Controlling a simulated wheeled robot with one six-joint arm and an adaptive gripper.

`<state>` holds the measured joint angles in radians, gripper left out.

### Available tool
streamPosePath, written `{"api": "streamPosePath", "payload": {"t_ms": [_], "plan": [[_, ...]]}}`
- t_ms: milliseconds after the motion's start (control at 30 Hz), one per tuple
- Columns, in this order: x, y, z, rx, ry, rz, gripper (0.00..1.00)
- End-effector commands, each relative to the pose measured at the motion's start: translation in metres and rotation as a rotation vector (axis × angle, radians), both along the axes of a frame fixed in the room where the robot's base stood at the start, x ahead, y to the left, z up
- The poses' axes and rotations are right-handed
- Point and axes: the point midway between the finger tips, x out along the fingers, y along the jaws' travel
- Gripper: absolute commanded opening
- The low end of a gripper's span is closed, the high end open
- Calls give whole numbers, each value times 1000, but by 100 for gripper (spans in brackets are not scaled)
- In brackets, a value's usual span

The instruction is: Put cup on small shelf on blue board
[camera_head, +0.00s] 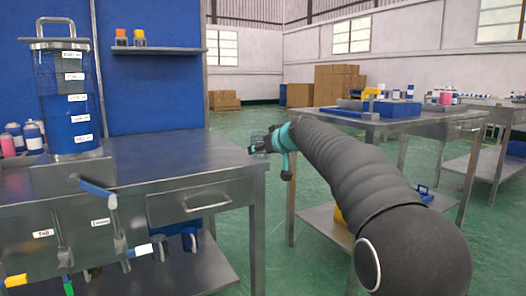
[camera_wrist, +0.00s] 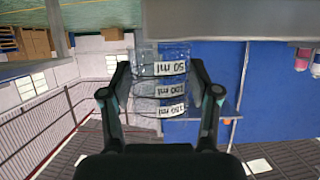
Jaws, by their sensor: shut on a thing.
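The cup (camera_wrist: 172,86) is clear, with white labels such as 50 ml and 100 ml; they read upside down in the wrist view. My gripper (camera_wrist: 160,80) is shut on it, one finger on each side. In the head view the cup (camera_head: 260,145) is faint, held at the end of my arm near the right edge of the metal workbench. The small shelf (camera_head: 165,50) is on the blue board (camera_head: 150,95), up and to the left of my gripper.
The metal workbench (camera_head: 190,155) lies below the shelf, its top mostly clear. A tall blue labelled cylinder (camera_head: 72,100) stands at its left, with handled levers (camera_head: 97,188) in front. Another metal table (camera_head: 400,122) with blue trays is at the right.

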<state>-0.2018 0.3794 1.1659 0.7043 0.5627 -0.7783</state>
Motion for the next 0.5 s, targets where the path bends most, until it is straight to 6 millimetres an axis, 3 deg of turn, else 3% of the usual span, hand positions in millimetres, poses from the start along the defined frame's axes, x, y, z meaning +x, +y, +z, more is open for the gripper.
{"api": "streamPosePath", "payload": {"t_ms": [267, 300, 367, 500], "plan": [[0, 0, -4, -1, -1, 0, 14], [0, 0, -2, -1, -1, 0, 71], [0, 0, -2, -1, 0, 0, 86], [0, 0, -2, -1, 0, 0, 86]]}}
